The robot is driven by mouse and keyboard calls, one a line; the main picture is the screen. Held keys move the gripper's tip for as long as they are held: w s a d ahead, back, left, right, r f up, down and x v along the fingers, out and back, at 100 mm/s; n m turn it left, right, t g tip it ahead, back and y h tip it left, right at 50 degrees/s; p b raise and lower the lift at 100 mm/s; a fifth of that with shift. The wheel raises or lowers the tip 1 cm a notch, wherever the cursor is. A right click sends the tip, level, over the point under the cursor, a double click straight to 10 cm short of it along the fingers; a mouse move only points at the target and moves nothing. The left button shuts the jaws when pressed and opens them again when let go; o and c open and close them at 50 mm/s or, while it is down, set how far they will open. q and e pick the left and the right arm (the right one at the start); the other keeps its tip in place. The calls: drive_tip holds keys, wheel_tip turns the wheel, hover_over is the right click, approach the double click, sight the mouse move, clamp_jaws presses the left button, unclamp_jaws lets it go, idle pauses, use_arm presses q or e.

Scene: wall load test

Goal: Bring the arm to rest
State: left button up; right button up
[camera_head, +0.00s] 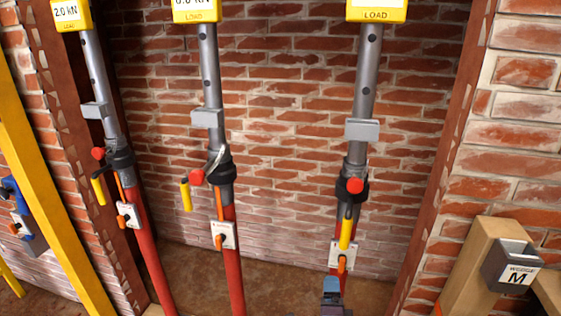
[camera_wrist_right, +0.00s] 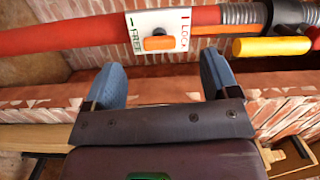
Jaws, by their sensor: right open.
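My right gripper (camera_head: 332,287) shows at the bottom of the head view, low in front of the right prop. In the right wrist view its two blue fingers (camera_wrist_right: 162,88) are spread apart with nothing between them. Beyond them is the right prop's red tube, with a white FREE/LOCK plate (camera_wrist_right: 160,34) and an orange lever (camera_wrist_right: 158,43); the lever lies along the tube. A yellow handle (camera_wrist_right: 271,47) is at the right of that view. In the head view the right prop (camera_head: 365,90) stands upright. My left gripper is not in view.
Two more props, the middle one (camera_head: 210,90) and the left one (camera_head: 100,80), stand before the brick wall (camera_head: 285,120). Yellow load boxes (camera_head: 196,10) top the props. A wooden post with a grey box marked M (camera_head: 512,266) stands at the lower right. A yellow beam (camera_head: 45,190) slants at the left.

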drive_tip(key=s+a+r+n+y, duration=0.2)
drive_tip(key=s+r+n+y, duration=0.35)
drive_tip(key=n, duration=0.85)
drive_tip(key=s+d+f+n+g, duration=0.2)
drive_tip(key=s+d+f, duration=0.1)
drive_tip(key=s, duration=0.4)
drive_tip(key=s+d+f+n+g+h, duration=0.1)
drive_tip(key=s+d+f+n+g, duration=0.1)
drive_tip(key=s+d+f, duration=0.2)
drive_tip(key=s+d+f+n+g+h, duration=0.1)
drive_tip(key=s+d+f+n+g, duration=0.1)
drive_tip(key=s+d+f, duration=0.2)
drive_tip(key=s+d, duration=0.3)
drive_tip(key=s, duration=0.5)
drive_tip(key=shift+g, duration=0.4)
drive_tip(key=shift+f, duration=0.1)
